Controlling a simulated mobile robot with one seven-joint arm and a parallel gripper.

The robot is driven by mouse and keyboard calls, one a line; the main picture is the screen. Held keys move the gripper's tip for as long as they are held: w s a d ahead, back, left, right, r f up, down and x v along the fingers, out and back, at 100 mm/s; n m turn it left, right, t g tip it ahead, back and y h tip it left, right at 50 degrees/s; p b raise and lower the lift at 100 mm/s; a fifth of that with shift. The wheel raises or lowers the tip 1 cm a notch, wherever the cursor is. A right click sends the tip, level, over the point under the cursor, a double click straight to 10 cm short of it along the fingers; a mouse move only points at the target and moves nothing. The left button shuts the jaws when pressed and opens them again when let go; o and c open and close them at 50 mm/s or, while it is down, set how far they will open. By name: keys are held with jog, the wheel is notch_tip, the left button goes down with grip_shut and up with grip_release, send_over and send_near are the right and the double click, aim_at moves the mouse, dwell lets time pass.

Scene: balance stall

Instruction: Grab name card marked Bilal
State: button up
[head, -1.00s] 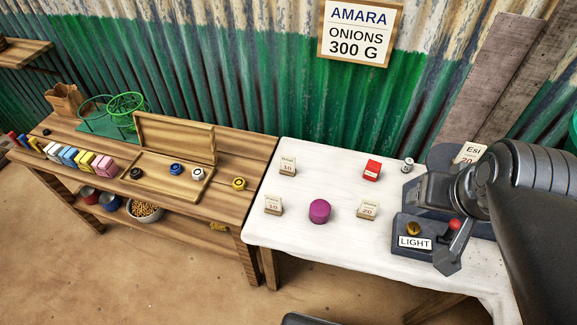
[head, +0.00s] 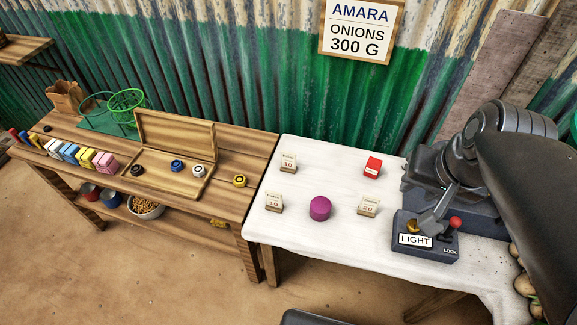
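Several small name cards stand on the white-topped table (head: 330,236). The back-left card (head: 288,163) carries a short name, possibly Bilal, above a 10; its lettering is too small to be sure. A front-left card (head: 273,203) also shows a 10, and a front-right card (head: 368,206) shows a 20.
A purple round thing (head: 320,208) stands between the front cards, and a red block (head: 373,168) behind them. A red-knobbed lever (head: 455,223) is beside my gripper. A wooden bench (head: 222,220) with an open box (head: 178,138) adjoins on the left.

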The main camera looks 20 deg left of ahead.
jog(key=w+a+f+m+g+y, duration=0.1)
jog(key=w+a+f+m+y, duration=0.4)
jog(key=w+a+f, duration=0.2)
jog(key=w+a+f+m+g+y, duration=0.1)
jog(key=w+a+f+m+y, duration=0.5)
jog(key=w+f, duration=0.5)
jog(key=w+a+f+m+g+y, duration=0.1)
jog(key=w+a+f+m+y, duration=0.4)
jog(key=f, duration=0.8)
jog(key=shift+w+a+m+g+y, duration=0.35)
jog(key=shift+w+a+m, duration=0.35)
jog(key=shift+w+a, duration=1.2)
send_over(295, 168)
jog(key=shift+w, duration=0.25)
grip_shut()
